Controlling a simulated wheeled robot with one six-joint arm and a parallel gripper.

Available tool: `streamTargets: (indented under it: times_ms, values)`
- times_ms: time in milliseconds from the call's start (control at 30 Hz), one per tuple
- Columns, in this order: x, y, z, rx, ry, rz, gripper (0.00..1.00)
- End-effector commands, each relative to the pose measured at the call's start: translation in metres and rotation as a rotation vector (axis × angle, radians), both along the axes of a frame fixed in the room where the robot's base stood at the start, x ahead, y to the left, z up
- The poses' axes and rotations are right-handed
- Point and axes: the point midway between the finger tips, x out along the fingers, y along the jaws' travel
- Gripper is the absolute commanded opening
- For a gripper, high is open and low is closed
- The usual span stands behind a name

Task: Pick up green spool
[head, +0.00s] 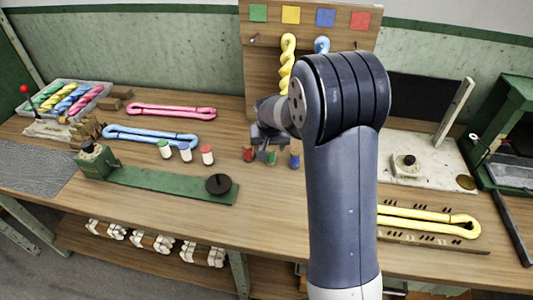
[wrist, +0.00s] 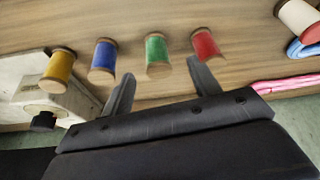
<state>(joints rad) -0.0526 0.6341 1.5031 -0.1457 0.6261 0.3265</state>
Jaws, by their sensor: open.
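The green spool (head: 271,157) stands on the wooden bench, largely under my gripper (head: 268,138) in the head view. In the wrist view the green spool (wrist: 156,52) has pale wooden ends and lies ahead of the gap of my gripper (wrist: 161,70), a little nearer the left finger. The gripper is open and empty. The red spool (wrist: 206,46) is just beyond the right fingertip. The blue spool (wrist: 103,60) and yellow spool (wrist: 59,66) are to the left. In the head view, red (head: 248,154) and blue (head: 295,161) flank the green one.
A pale block-like fixture (wrist: 45,95) stands close by the yellow spool. Several white spools (head: 186,153) with coloured ends stand left of the row. A green bar with a black disc (head: 218,184) lies in front. A peg board (head: 262,62) with yarn rises behind.

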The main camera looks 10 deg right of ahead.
Motion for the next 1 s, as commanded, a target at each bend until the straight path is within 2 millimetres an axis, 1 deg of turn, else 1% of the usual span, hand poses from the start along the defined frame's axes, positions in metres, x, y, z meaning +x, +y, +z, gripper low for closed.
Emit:
streamTargets:
  times_ms: [100,200,367,733,833,1000]
  values:
    - [0.006,-0.001,-0.014,-0.001,0.002,0.001,0.58]
    - [0.009,-0.002,-0.021,-0.001,0.001,0.001,0.58]
    - [0.012,-0.003,-0.028,0.0,0.0,0.0,0.58]
    - [0.029,-0.009,-0.065,-0.001,0.002,0.0,0.58]
    - [0.031,-0.01,-0.07,0.0,0.0,0.0,0.58]
    - [0.032,-0.01,-0.071,0.0,-0.001,0.0,0.58]
